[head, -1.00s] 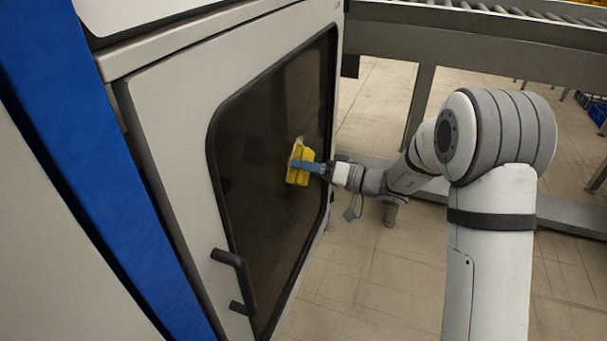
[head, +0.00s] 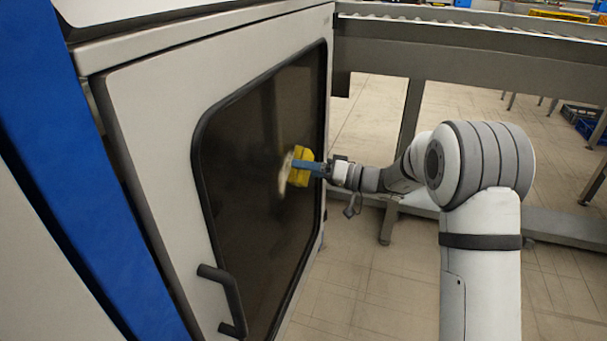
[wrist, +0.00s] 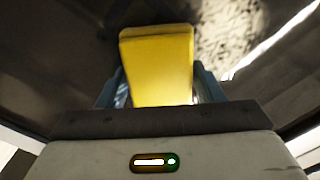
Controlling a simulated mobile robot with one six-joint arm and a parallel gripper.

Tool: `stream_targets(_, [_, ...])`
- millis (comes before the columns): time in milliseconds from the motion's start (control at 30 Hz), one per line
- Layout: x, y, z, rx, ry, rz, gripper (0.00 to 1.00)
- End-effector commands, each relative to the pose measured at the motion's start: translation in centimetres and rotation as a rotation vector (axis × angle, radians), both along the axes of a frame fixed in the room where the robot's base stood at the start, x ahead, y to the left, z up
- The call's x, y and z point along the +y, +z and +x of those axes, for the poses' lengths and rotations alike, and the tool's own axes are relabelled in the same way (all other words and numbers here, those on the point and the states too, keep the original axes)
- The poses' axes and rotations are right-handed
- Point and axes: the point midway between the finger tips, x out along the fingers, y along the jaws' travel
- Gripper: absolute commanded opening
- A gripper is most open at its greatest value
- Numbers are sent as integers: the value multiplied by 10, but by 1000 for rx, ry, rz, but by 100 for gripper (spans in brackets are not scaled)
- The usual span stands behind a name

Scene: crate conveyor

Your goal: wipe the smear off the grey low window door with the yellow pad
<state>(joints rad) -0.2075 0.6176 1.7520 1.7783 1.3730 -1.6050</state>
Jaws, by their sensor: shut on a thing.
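The grey low window door (head: 152,120) stands at the left of the head view, with a dark pane (head: 250,215) in a black rounded seal. A pale smear (head: 286,172) shows on the pane, just left of the yellow pad (head: 302,164). In the wrist view the smear (wrist: 228,38) is a mottled light patch at upper right, beside the pad (wrist: 160,62). My gripper (head: 318,168) is shut on the pad and holds it at the pane. I cannot tell whether the pad touches the glass. The part of the pane behind the pad is hidden.
A dark door handle (head: 228,300) sticks out at the door's lower left. A blue post (head: 75,170) runs along the left. A roller conveyor (head: 470,40) on grey legs stands behind my arm. Blue crates (head: 585,122) lie on the floor far right.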

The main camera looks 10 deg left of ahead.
Motion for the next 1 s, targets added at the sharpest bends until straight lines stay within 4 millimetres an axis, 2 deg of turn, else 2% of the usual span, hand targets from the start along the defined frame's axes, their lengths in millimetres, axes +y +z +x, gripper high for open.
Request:
stream_targets(233, [3, 0, -4, 0, 1, 0, 43])
stream_targets(533, [4, 1, -30, 0, 4, 0, 43])
stream_targets(833, [5, 0, -42, 0, 3, 0, 43])
stream_targets(1000, [5, 1, -56, 0, 3, 0, 43])
